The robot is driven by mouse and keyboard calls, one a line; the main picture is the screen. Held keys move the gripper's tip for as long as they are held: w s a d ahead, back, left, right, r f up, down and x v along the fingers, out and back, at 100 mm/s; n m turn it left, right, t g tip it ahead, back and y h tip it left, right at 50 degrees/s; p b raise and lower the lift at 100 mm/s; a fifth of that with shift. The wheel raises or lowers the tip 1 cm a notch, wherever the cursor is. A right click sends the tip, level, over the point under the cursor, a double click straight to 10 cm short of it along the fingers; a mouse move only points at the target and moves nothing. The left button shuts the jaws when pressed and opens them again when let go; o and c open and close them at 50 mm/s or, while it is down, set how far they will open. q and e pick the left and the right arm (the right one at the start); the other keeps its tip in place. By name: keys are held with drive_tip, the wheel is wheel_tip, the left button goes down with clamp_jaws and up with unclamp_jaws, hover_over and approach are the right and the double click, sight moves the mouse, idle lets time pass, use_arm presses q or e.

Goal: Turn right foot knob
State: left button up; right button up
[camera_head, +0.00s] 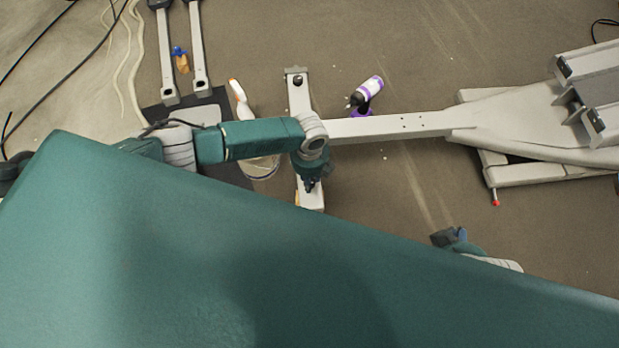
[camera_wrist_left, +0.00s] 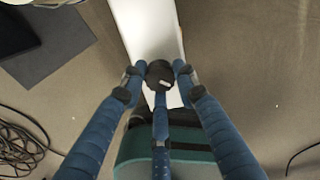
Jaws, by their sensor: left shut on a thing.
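A white foot bar (camera_head: 300,98) lies on the floor at the end of the long grey machine beam. A dark knob (camera_head: 297,80) shows on its far end. My left gripper (camera_head: 309,186) is over the bar's near end. In the left wrist view the left gripper's blue fingers (camera_wrist_left: 160,82) close around a round black foot knob (camera_wrist_left: 160,73) on the white bar. The held knob is hidden by the gripper in the head view. My right gripper (camera_head: 450,237) is partly in view at the lower right, away from the bar; its finger opening is unclear.
A purple-and-white spray bottle (camera_head: 369,90) is right of the bar. A white-and-orange bottle (camera_head: 240,98) and a round container (camera_head: 261,168) are left of it. The grey machine beam (camera_head: 400,126) extends right. Cables (camera_wrist_left: 22,140) lie on the floor.

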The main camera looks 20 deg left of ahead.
use_arm(q)
drive_tip(key=shift+d, duration=0.15)
drive_tip(key=o, duration=1.2)
drive_tip(key=shift+c, duration=0.2)
drive_tip(key=shift+r, duration=0.1)
wheel_tip(320, 180, up, 12)
